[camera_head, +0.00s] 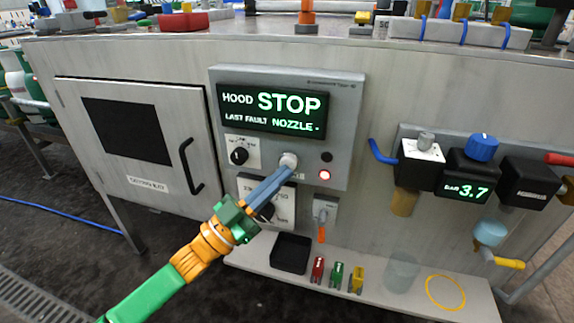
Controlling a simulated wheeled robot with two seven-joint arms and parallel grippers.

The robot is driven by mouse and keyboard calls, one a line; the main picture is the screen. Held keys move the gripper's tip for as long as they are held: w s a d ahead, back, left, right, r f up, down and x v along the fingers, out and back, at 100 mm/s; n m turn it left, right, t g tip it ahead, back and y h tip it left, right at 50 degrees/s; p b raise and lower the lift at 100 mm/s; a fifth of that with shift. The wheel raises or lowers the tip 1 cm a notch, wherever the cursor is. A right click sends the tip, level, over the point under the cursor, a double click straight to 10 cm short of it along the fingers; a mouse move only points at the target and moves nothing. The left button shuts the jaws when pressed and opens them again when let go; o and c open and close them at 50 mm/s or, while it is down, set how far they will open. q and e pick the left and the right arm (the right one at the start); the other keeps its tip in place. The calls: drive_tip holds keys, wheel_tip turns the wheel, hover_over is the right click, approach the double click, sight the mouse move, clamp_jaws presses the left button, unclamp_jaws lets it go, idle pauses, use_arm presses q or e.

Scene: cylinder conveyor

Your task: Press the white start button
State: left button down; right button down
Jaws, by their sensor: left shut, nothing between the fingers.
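The white start button (289,159) sits on the grey control panel (350,100), below the display (272,112). The display reads "HOOD STOP" and "LAST FAULT NOZZLE". My left gripper (285,169) comes up from the lower left and is shut, with nothing held. Its blue-grey fingertips are at the lower edge of the button and overlap it. I cannot tell whether they touch it or whether the button is pushed in. The fingers hide part of the lower knob and its label. My right gripper is not in view.
A red light (324,175) glows right of the button, below a dark round button (327,157). A black knob (239,156) is to the left. A shelf (380,300) below holds a black tray (291,254) and small coloured parts. A cabinet door (150,180) stands left.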

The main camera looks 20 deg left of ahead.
use_arm(q)
drive_tip(key=shift+w, duration=0.4)
idle(0.5)
drive_tip(key=shift+s+p, duration=0.5)
drive_tip(key=shift+s, duration=0.35)
drive_tip(key=s+p, duration=0.3)
drive_tip(key=s, duration=0.2)
